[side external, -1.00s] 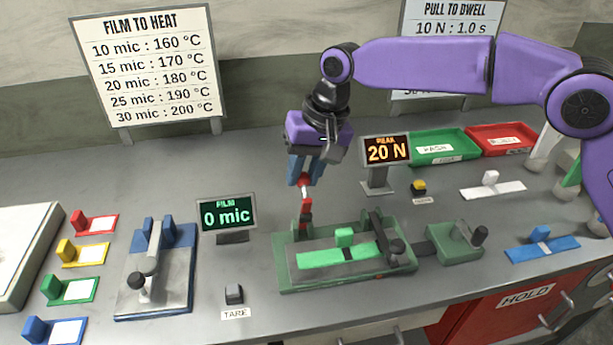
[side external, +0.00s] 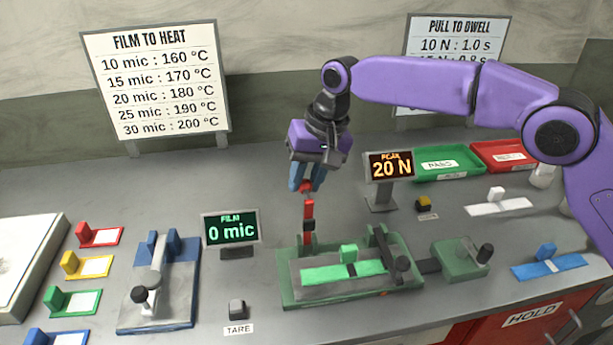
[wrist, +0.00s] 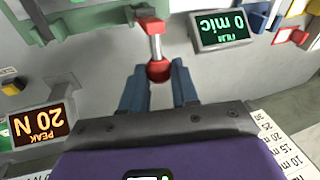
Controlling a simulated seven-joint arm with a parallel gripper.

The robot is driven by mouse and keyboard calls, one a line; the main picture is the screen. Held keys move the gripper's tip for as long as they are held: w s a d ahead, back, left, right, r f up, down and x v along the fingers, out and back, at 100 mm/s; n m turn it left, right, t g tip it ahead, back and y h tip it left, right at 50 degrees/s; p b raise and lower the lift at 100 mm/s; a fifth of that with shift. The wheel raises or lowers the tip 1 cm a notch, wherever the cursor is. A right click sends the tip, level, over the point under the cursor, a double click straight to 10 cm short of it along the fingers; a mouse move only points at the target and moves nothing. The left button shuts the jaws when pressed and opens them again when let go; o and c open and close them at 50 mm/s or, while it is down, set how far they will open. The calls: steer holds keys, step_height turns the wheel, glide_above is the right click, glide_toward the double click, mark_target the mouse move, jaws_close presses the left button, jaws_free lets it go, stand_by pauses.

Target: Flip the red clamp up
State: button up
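The red clamp (side external: 309,211) stands upright at the left end of the green fixture (side external: 291,293). Its lever has a pale rod topped by a round red knob. My gripper (side external: 305,183) is above the clamp, pointing down, with its blue fingertips at the knob.
A film display (side external: 231,229) reading 0 mic stands left of the fixture, and a peak display (side external: 391,167) reading 20 N behind it. A blue sealing press (side external: 157,285) is at left. Green (side external: 449,163) and red (side external: 502,155) trays are at the back right.

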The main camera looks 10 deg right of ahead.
steer(key=o, duration=0.4)
steer(key=shift+w+d, duration=0.15)
steer(key=shift+w, duration=0.25)
steer(key=shift+s, duration=0.15)
steer(key=shift+r, duration=0.1)
steer(key=shift+v, duration=8.55)
steer(key=shift+s, duration=0.1)
